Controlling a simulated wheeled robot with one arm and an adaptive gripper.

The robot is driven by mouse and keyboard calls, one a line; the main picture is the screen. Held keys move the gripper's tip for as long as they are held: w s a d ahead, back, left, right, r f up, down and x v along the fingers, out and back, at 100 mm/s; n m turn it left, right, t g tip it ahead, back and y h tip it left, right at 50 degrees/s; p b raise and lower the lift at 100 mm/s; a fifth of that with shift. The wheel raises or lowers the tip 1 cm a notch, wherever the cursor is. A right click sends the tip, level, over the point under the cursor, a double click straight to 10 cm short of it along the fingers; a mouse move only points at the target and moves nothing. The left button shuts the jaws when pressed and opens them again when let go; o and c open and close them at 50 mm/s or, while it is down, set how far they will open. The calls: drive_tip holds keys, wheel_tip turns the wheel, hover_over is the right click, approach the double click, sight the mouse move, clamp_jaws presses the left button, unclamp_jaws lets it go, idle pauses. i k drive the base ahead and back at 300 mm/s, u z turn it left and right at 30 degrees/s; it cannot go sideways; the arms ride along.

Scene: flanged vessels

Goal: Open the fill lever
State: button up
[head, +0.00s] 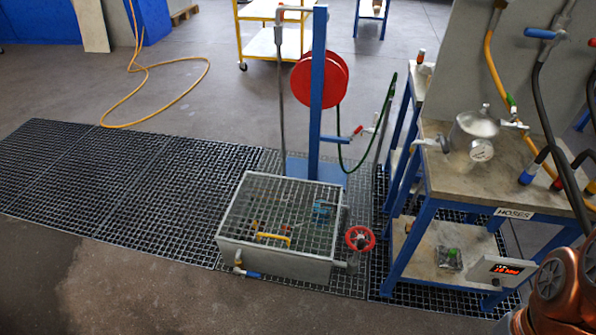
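No handle in view carries a readable "fill" label, so I cannot tell which one is the fill lever. A blue lever (251,274) sits on a small valve low at the front left of a grey grated box (275,262). A red handwheel (360,239) is on the box's right side. A small red-tipped lever (357,130) is on the arm of a blue post (319,90). A blue-handled valve (541,33) is on the pipe at the upper right. My gripper is out of view; only part of my orange arm shows at the lower right.
A blue-framed bench (432,193) marked "HOSES" carries a metal vessel with a gauge (481,151). A red hose reel (319,80) hangs on the post. A yellow hose (150,67) lies on the floor. The dark floor grating (100,175) at left is clear.

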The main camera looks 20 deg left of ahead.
sight(249, 273)
drive_tip(key=u, duration=0.35)
drive_tip(key=i, duration=0.25)
drive_tip(key=u, duration=1.6)
